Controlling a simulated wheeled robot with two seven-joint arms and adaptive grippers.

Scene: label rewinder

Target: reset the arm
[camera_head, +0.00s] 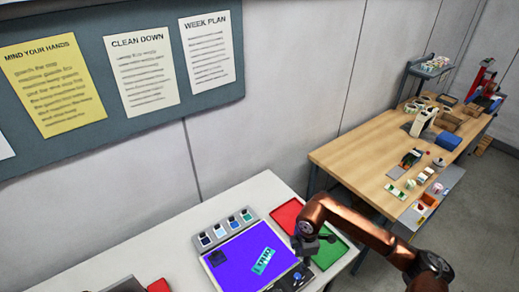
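My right arm, copper-coloured, comes in from the lower right and bends down over the white table (190,240). My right gripper (308,243) is dark and small in the camera_head view. It hangs over the right part of the table, between the blue-purple panel (235,258) and the green tray (331,252). The arm hides part of the green tray and the red tray. I cannot make out its fingertips or anything held in them. My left gripper does not show in this view.
A teal labelled piece (263,261) lies on the panel. A grey strip with several coloured pads (226,229) stands behind it, and a red tray (286,214) lies at the back right. A wooden bench (360,160) with many items stands at right. A notice board (80,148) hangs behind.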

